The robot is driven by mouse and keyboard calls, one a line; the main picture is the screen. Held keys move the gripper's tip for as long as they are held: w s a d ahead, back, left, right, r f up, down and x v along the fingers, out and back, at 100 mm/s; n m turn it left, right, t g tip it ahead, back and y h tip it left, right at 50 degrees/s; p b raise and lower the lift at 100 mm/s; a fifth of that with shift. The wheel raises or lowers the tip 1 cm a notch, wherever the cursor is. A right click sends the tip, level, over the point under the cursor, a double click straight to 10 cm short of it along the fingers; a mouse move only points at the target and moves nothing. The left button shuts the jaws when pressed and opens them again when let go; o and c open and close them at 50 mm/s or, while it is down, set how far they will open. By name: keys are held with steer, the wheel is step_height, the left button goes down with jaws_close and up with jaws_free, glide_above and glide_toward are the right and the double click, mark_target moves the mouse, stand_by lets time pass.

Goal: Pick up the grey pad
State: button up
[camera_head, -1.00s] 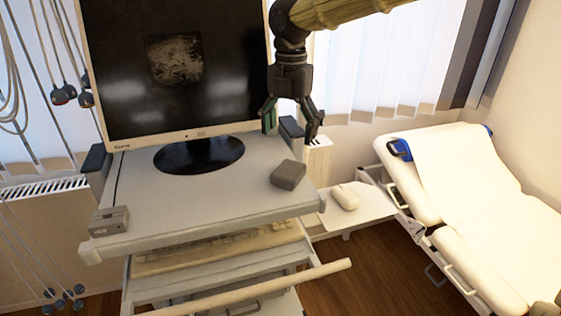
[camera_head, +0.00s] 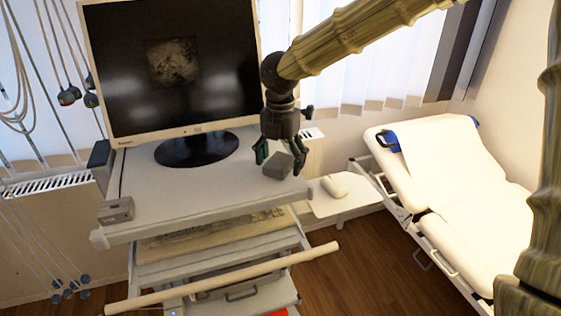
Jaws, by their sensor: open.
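The grey pad (camera_head: 277,167) is a small dark grey block near the right edge of the cart's top shelf (camera_head: 185,192). My gripper (camera_head: 279,158) points down right at the pad, with its fingers open. One finger, with a green inner face, is at the pad's upper left and the other is at its right. The fingers partly overlap the pad's outline. I cannot tell whether they touch it.
A monitor (camera_head: 172,65) on a round black base (camera_head: 197,149) stands behind the pad on the left. A small grey box (camera_head: 116,210) is at the shelf's front left corner. A white side tray (camera_head: 345,200) with a pale mouse-like object (camera_head: 334,187) and a padded bed (camera_head: 440,165) are on the right.

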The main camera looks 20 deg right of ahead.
steer(key=shift+w+f, duration=0.55)
steer(key=shift+s+r, duration=0.25)
steer(key=shift+s, duration=0.1)
steer(key=c, duration=0.6)
steer(key=shift+w+f, duration=0.1)
steer(key=c, duration=0.4)
